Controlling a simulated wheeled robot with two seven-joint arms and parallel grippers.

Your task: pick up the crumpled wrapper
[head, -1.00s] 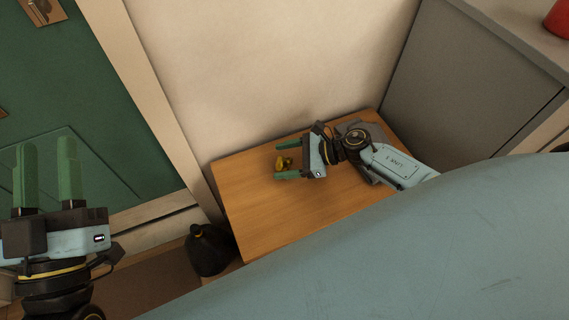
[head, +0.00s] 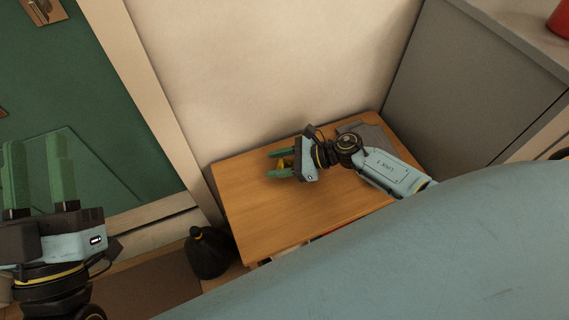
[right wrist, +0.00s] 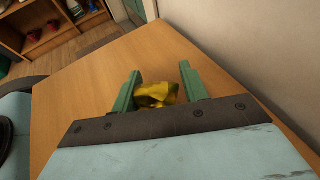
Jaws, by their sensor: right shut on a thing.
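The crumpled wrapper (head: 284,162) is a small yellow, faceted piece near the left part of the wooden table top. It shows more clearly in the right wrist view (right wrist: 156,95), between the two green fingers. My right gripper (head: 270,164) is shut on it, one finger on each side, low at the table top. I cannot tell whether the wrapper still touches the wood. My left gripper (head: 36,145) is at the far left, fingers pointing up and apart, with nothing seen between them.
The wooden table (head: 250,215) stands against the beige wall. A flat grey item (head: 372,135) lies at its back right. A grey cabinet (head: 465,80) rises at right. A shelf (right wrist: 45,40) shows in the wrist view.

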